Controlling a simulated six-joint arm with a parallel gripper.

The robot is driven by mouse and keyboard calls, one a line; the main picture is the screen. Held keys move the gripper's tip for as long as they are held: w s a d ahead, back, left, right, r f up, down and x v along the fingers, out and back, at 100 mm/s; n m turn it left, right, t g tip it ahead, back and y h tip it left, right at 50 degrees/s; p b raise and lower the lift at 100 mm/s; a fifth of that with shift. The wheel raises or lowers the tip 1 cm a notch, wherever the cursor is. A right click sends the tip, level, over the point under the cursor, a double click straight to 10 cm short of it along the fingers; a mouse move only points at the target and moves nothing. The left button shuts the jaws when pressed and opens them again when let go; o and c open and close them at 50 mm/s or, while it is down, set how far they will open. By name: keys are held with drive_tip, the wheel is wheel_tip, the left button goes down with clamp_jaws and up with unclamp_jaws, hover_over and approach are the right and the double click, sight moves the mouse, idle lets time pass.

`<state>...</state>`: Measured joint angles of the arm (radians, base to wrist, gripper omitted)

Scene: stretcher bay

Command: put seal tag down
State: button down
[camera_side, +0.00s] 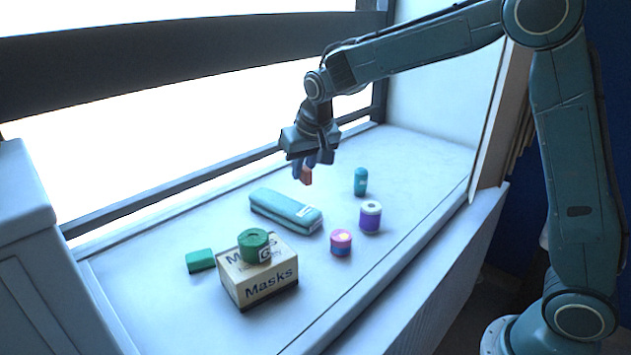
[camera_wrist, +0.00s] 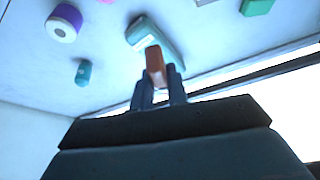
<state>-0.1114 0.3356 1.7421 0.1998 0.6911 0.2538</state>
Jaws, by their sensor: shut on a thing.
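The seal tag appears to be the small orange-red piece (camera_side: 306,175) between the fingers of my gripper (camera_side: 304,166). It is held in the air above the white surface (camera_side: 420,160), behind the teal case. In the wrist view the orange-red piece (camera_wrist: 155,66) sticks out from between the two dark fingertips of my gripper (camera_wrist: 158,86), which are shut on it. Its lower part is hidden by the fingers.
A teal case (camera_side: 286,209) lies below my gripper. A teal bottle (camera_side: 360,181), purple-and-white roll (camera_side: 370,217) and pink-and-blue tub (camera_side: 340,242) stand to the right. A masks box (camera_side: 258,283) carries a green roll (camera_side: 254,245); a green block (camera_side: 201,260) lies left. The far right surface is clear.

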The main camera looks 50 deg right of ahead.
drive_tip(key=shift+r, duration=0.5)
drive_tip(key=shift+f, duration=0.15)
